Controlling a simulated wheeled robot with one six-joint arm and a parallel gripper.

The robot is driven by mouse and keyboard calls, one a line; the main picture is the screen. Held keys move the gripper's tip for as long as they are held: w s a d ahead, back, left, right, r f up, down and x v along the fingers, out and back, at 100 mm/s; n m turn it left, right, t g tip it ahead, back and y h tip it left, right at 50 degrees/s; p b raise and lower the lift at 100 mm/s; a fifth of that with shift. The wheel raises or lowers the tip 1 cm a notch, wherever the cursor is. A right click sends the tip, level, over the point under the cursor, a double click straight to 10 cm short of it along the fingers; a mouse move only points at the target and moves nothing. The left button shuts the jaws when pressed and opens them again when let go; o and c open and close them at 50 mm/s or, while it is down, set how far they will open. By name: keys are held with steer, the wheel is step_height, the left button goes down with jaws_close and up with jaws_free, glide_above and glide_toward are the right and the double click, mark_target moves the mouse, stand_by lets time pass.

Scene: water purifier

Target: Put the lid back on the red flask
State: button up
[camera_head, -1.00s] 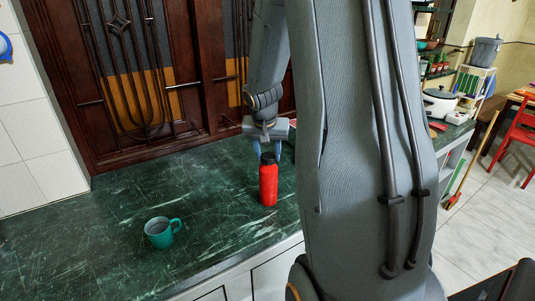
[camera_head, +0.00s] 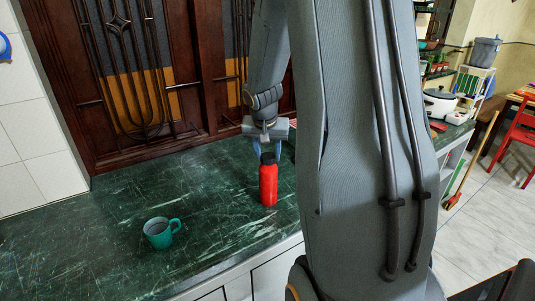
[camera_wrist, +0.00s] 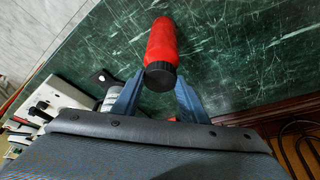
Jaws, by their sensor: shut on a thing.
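The red flask (camera_head: 268,185) stands upright on the green marble counter, and it also shows in the wrist view (camera_wrist: 162,42). Its black lid (camera_head: 268,158) sits at the flask's top, and its ribbed end faces the wrist camera (camera_wrist: 160,76). I see no gap between lid and flask, but I cannot tell whether the lid is fully seated. My gripper (camera_head: 269,153) is at the top of the flask from behind, pointing down. In the wrist view, the two blue-grey fingers of my gripper (camera_wrist: 157,86) are on either side of the lid, shut on it.
A teal mug (camera_head: 160,232) stands on the counter (camera_head: 100,225) at front left of the flask. Dark wooden doors with metal bars (camera_head: 135,70) rise behind the counter. A rice cooker (camera_head: 440,102) stands far right. The counter left of the flask is mostly clear.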

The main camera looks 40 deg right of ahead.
steer(key=o, duration=1.6)
steer(key=shift+r, duration=0.1)
steer(key=shift+r+p, duration=2.4)
steer(key=shift+r, duration=1.05)
jaws_close()
